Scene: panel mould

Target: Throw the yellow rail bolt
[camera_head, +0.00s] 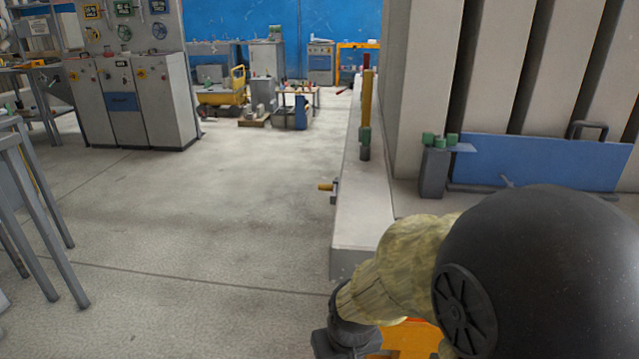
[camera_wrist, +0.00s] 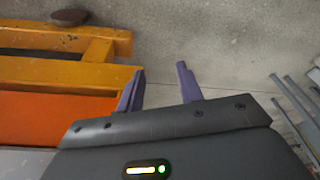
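A small yellow handle (camera_head: 326,187) sticks out to the left from a grey bracket on the side of the long low concrete ledge (camera_head: 362,225) in the head view. It looks like the yellow rail bolt, but it is too small to see its detail. I do not make it out in the wrist view. My gripper (camera_wrist: 160,68) is open and empty in the wrist view, its two purple fingers apart above bare floor. In the head view my arm fills the lower right, and I cannot make out the fingers there.
A yellow beam frame (camera_wrist: 60,72) with an orange panel (camera_wrist: 50,117) lies close left of my fingers. An upright yellow bar (camera_head: 367,100) stands on the ledge. A blue panel (camera_head: 550,162) is at right. Open floor (camera_head: 220,215) spreads left of the ledge.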

